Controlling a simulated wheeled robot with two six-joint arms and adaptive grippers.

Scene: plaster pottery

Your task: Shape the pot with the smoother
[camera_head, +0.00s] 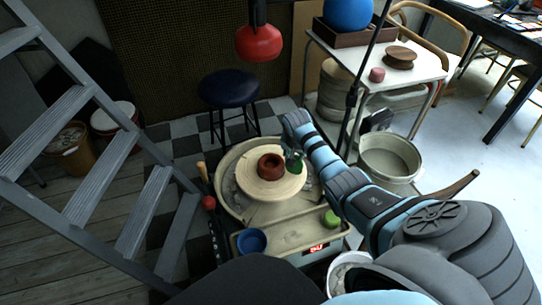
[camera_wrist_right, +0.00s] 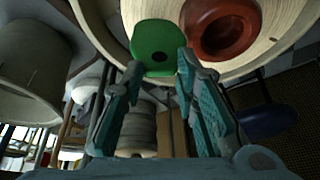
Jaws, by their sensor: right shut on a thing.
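The reddish-brown clay pot (camera_head: 270,165), a low ring with a hollow middle, sits on the pale round wheel head (camera_head: 287,191). It also shows in the right wrist view (camera_wrist_right: 197,45), at the top right. My right gripper (camera_head: 294,158) is at the wheel's right side, beside the pot. It is shut on the green smoother (camera_wrist_right: 158,46), a flat rounded piece with a dark hole, held between the fingertips. The smoother is close to the pot with a small gap in the wrist view. In the head view the gripper partly hides it. My left gripper is not in view.
A metal basin (camera_head: 390,158) stands to the right, a dark stool (camera_head: 229,88) behind, and a grey ladder (camera_head: 78,110) at left. A red lamp (camera_head: 258,43) hangs above.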

